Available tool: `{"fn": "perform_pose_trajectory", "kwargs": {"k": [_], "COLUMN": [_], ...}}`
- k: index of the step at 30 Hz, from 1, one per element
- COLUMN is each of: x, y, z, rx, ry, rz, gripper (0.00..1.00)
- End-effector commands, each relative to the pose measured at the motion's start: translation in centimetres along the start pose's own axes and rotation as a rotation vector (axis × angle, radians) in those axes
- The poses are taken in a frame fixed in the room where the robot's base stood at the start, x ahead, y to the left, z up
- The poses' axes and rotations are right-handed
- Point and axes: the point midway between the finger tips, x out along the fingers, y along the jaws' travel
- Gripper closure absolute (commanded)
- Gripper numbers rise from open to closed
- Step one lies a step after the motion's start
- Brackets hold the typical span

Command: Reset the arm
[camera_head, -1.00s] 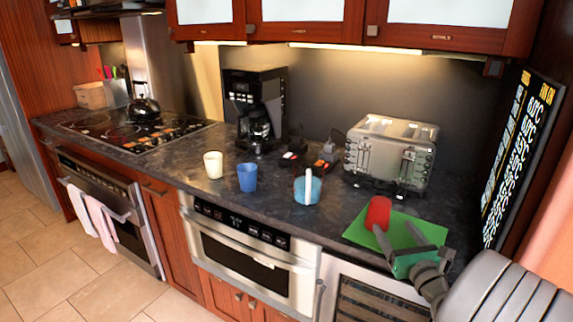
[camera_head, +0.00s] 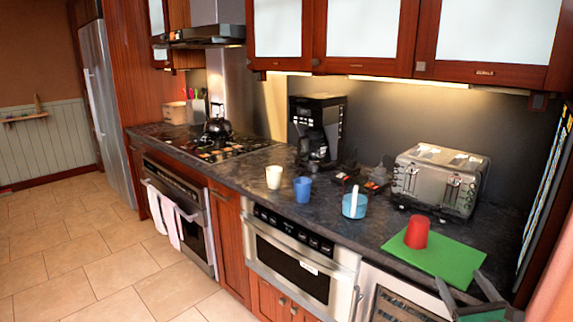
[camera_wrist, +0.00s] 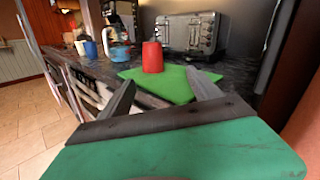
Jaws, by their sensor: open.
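My gripper (camera_head: 468,296) is at the lower right of the head view, at the front edge of the counter by the green mat (camera_head: 440,257). Its two grey fingers are spread apart with nothing between them. The wrist view shows the open fingers (camera_wrist: 163,100) pointing toward the mat and the red cup (camera_wrist: 152,57). The red cup (camera_head: 416,232) stands upside down on the mat, apart from the fingers. Most of my arm is out of the head view.
The toaster (camera_head: 436,180) stands behind the mat. A light blue mug (camera_head: 355,205), a blue cup (camera_head: 302,189) and a white cup (camera_head: 274,177) line the counter (camera_head: 240,177). The microwave drawer (camera_head: 298,258) is shut below. Open tiled floor (camera_head: 90,255) lies to the left.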

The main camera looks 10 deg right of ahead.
Motion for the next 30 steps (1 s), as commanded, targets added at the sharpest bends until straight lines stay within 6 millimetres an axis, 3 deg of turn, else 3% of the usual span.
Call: {"fn": "perform_pose_trajectory", "kwargs": {"k": [4, 8, 11, 14, 18, 22, 26, 30], "x": [-0.1, -0.2, -0.9, -2.4, -6.5, -11.5, -17.0, -22.4], "y": [1.2, 2.9, 4.5, 6.6, 9.4, 11.1, 11.8, 12.8], "z": [-0.5, -2.4, -5.1, -9.1, -15.3, -19.5, -21.5, -20.4], "rx": [-0.157, -0.367, -0.564, -0.776, -1.049, -1.227, -1.345, -1.442], "ry": [0.018, 0.063, 0.12, 0.19, 0.274, 0.308, 0.316, 0.273], "rz": [0.051, 0.136, 0.236, 0.387, 0.667, 0.942, 1.216, 1.566], "gripper": [0.27, 0.27, 0.27, 0.27, 0.27, 0.27, 0.27, 0.27]}}
